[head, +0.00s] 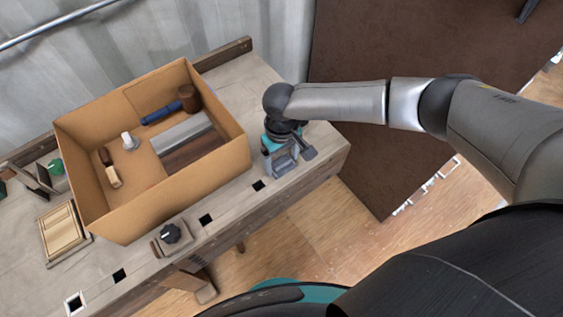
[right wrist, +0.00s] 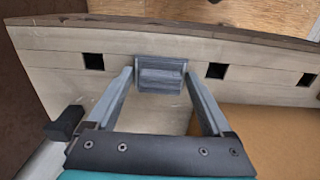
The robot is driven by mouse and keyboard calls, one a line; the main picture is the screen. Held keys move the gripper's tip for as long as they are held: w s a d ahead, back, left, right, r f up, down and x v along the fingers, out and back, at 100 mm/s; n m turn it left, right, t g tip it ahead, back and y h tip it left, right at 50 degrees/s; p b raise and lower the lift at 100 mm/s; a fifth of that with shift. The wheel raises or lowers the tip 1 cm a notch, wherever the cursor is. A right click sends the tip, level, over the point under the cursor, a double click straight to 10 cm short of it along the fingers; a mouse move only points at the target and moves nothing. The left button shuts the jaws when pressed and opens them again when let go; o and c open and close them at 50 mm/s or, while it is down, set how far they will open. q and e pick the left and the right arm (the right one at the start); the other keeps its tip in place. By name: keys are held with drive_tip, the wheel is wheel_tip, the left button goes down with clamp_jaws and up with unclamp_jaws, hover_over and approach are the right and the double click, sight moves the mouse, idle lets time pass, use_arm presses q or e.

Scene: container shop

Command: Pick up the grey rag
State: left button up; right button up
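A small grey, folded-looking thing, which I take to be the grey rag (right wrist: 160,78), lies on the workbench near its front edge, between two square holes. My right gripper (right wrist: 160,72) is open above it. In the right wrist view its two fingers stand on either side of the rag, apart from each other, with the rag beyond and between their tips; I cannot tell whether they touch it. In the head view the right gripper (head: 280,164) points down at the bench's right end and largely hides the rag. My left gripper is not in view.
An open cardboard box (head: 125,225) with several tools stands left of the gripper on the workbench (head: 330,143). A dark-knobbed block (head: 170,234) and a wooden piece (head: 63,233) lie in front and left. A corrugated wall (head: 180,30) runs behind.

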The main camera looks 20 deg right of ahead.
sight(282, 159)
drive_tip(key=c, duration=0.7)
drive_tip(key=shift+r, duration=0.1)
wheel_tip(282, 159, up, 20)
drive_tip(key=p, duration=0.4)
